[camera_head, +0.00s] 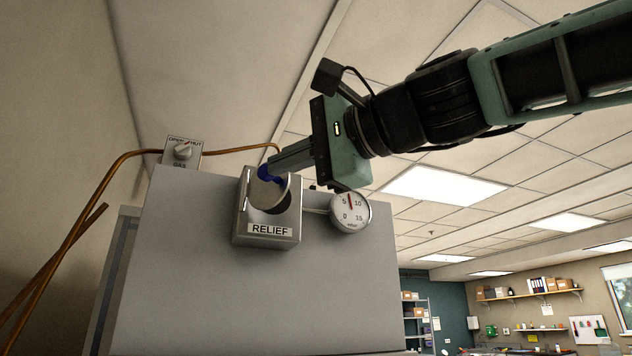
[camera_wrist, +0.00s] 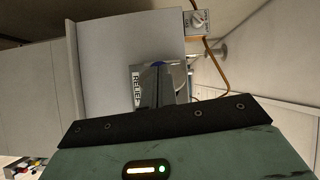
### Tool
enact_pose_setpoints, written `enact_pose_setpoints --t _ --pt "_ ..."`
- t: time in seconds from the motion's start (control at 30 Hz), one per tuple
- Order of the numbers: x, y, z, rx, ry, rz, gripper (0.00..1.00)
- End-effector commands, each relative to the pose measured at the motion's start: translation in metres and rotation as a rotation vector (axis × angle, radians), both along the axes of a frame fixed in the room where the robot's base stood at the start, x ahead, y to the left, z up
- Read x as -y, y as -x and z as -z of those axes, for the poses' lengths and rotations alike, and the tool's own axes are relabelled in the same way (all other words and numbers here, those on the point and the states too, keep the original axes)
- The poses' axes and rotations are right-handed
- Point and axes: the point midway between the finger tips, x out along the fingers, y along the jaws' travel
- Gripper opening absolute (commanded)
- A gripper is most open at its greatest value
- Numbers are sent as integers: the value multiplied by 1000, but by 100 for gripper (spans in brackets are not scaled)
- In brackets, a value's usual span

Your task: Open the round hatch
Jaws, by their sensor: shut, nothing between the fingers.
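The RELIEF box (camera_head: 267,229) is a grey block on the face of the large grey cabinet. Its front carries a pale round disc (camera_head: 264,195), which looks like the round hatch, with a dark area at its lower right. I cannot tell whether that dark area is an opening or a shadow. A blue part (camera_head: 266,172) sits at the disc's top edge. My gripper (camera_head: 272,166) reaches in from the upper right, shut and empty, its fingertips at or very near the blue part. In the wrist view the fingers (camera_wrist: 157,88) cover part of the RELIEF box (camera_wrist: 138,82).
A round gauge (camera_head: 350,212) sticks out right of the RELIEF box, close below my gripper; its red needle points up between 5 and 10. A GAS valve (camera_head: 183,151) with a copper pipe (camera_head: 95,205) is at the upper left. The cabinet front (camera_head: 250,300) below is bare.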

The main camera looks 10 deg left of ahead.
Motion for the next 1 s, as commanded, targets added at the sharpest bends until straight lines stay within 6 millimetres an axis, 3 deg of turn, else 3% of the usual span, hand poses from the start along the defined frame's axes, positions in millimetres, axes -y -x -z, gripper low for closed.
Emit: enact_pose_setpoints --t 0.4,1.0 --pt "-32 31 -3 -1 1 -3 0" --pt "-55 42 -1 0 -1 0 0"
